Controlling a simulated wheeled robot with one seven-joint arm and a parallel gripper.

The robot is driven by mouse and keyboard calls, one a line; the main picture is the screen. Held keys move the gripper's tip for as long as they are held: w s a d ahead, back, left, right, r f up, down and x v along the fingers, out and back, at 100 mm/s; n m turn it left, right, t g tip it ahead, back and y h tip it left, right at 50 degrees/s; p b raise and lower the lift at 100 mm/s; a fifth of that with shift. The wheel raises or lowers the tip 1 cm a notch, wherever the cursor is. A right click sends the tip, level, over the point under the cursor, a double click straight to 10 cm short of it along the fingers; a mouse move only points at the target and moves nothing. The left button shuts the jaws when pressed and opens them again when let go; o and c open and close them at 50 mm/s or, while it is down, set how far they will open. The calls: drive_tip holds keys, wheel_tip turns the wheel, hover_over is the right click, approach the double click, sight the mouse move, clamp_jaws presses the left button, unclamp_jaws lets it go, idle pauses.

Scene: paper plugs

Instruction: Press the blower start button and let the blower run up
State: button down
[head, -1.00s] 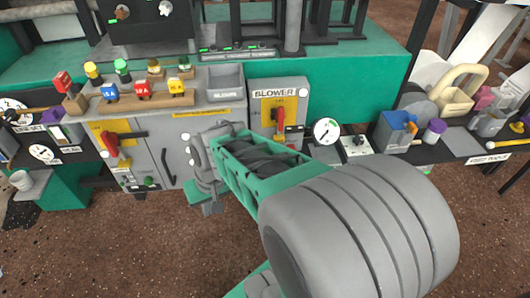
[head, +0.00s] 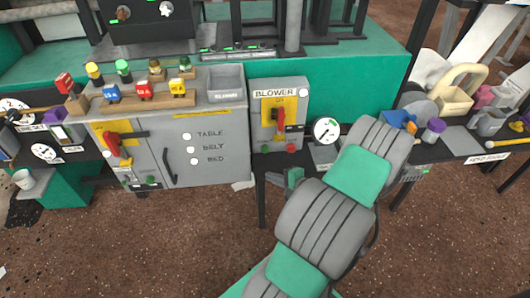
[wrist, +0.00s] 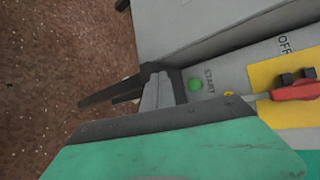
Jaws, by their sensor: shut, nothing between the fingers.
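The grey blower box (head: 302,96), labelled BLOWER, stands at the middle back in the head view. It has a yellow plate with a red handle (head: 280,120). The green start button (head: 265,149) sits at its lower left, with a red button (head: 291,148) to the right. In the wrist view the green button (wrist: 195,85) shows beside the word START, with the red handle (wrist: 295,92) to the right. My gripper (wrist: 158,76) is shut and empty, just left of the green button in that view. Its gap to the box cannot be told.
A round gauge (head: 326,130) stands right of the blower box. The larger grey cabinet (head: 220,165), with TABLE, BELT and BED lights, stands to the left. Brown floor lies in front.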

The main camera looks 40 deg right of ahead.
sight(265, 150)
drive_tip(key=w+d+b, duration=0.1)
drive_tip(key=w, duration=0.1)
drive_tip(key=w+d, duration=0.1)
drive_tip(key=w, duration=0.1)
drive_tip(key=w+d+b, duration=0.1)
drive_tip(key=w+d, duration=0.1)
drive_tip(key=shift+w+d+f+b, duration=0.1)
drive_tip(key=shift+w+b, duration=0.05)
drive_tip(key=shift+b, duration=0.15)
drive_tip(key=shift+w+d, duration=0.35)
drive_tip(key=shift+w, duration=0.1)
idle(1.4)
drive_tip(key=shift+w+d, duration=0.2)
drive_tip(key=shift+w, duration=0.1)
drive_tip(key=shift+w+d, duration=0.3)
drive_tip(key=shift+w, duration=0.1)
idle(0.7)
drive_tip(key=shift+s+a, duration=0.5)
drive_tip(key=shift+s, duration=0.25)
drive_tip(key=shift+p, duration=0.3)
